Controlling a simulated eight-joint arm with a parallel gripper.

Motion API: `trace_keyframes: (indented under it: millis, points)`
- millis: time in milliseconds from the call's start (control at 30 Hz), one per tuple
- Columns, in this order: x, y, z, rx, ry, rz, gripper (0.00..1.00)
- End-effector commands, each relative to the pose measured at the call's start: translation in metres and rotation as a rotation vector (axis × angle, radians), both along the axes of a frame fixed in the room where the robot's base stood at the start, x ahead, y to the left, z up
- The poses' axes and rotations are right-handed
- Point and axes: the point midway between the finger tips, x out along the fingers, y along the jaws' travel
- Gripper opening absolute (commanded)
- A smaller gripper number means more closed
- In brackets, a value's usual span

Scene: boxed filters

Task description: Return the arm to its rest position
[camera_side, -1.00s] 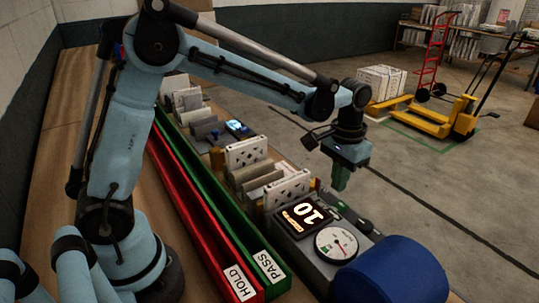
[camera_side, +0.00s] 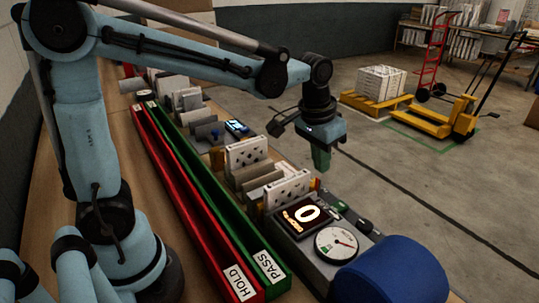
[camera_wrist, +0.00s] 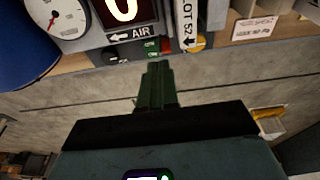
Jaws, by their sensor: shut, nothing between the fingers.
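My gripper (camera_side: 321,166) has green fingers and hangs pointing down, high above the bench's far edge, apart from everything. It is shut and empty. In the wrist view its green fingers (camera_wrist: 157,82) are together in the middle, with nothing between them. My blue arm reaches over the bench from the left in the side view.
Below stand a red HOLD channel (camera_side: 190,205), a green PASS channel (camera_side: 215,200), a row of boxed filters (camera_side: 246,153), a lit display (camera_side: 302,213) showing 0, a round gauge (camera_side: 336,243) and a blue cylinder (camera_side: 395,272). Open floor lies beyond.

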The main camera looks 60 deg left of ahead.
Motion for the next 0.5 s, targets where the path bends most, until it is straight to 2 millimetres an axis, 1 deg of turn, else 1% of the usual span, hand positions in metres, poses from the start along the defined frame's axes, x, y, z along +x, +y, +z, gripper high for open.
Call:
trace_keyframes:
  millis: [33, 233, 367, 500]
  points:
    - [-0.011, 0.003, 0.005, -0.001, -0.029, 0.001, 0.00]
    - [-0.045, 0.014, 0.015, -0.001, -0.157, 0.001, 0.00]
    - [-0.066, 0.020, 0.015, 0.001, -0.240, 0.002, 0.00]
    - [-0.086, 0.026, 0.011, 0.006, -0.324, 0.002, 0.00]
